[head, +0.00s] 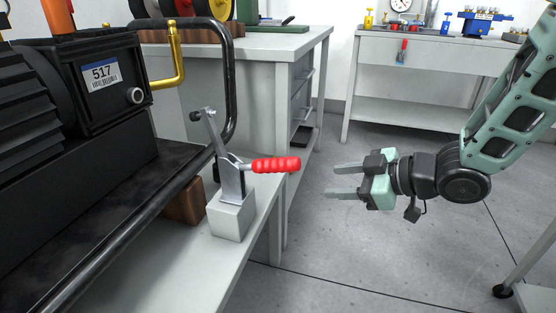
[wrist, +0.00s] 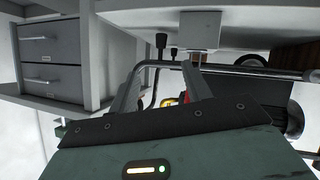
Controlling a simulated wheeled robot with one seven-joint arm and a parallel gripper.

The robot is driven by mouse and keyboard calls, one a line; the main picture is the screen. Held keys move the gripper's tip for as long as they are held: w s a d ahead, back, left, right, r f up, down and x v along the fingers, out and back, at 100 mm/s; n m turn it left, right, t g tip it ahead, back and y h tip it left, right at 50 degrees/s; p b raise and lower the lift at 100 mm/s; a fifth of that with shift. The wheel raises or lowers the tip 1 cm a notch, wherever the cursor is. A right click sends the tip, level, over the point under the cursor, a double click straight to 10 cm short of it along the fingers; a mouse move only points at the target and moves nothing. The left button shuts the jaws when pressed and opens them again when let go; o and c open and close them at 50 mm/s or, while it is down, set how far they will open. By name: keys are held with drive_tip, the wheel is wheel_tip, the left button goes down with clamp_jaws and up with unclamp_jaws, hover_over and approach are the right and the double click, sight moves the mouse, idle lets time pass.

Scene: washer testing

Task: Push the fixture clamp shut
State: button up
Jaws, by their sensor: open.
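The fixture clamp (head: 232,180) is a metal toggle clamp on a pale block, near the bench edge in the head view. Its metal arm stands raised, leaning up and left, with a dark tip at the top. Its red handle (head: 276,165) sticks out to the right, roughly level, past the bench edge. My gripper (head: 332,181) is open and empty, to the right of the handle and apart from it, fingers pointing left. In the wrist view my gripper's fingers (wrist: 162,88) are spread; the handle is not clear there.
A black machine (head: 75,120) labelled 517 in a black tube frame sits on the bench (head: 130,275) left of the clamp. A yellow pipe (head: 176,60) rises behind it. A grey cabinet with drawers (wrist: 50,65) shows in the wrist view. Open floor (head: 350,245) lies below my gripper.

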drive_tip(key=s+d+r+n+g+y, duration=0.2)
drive_tip(key=s+d+r+y, duration=0.15)
drive_tip(key=y, duration=0.35)
drive_tip(key=b, duration=0.4)
approach(276, 163)
drive_tip(key=shift+n, duration=0.3)
drive_tip(key=x, duration=0.7)
drive_tip(key=w+x, duration=0.1)
drive_tip(key=x, duration=0.2)
drive_tip(key=shift+f, duration=0.35)
drive_tip(key=shift+p, duration=0.3)
clamp_jaws()
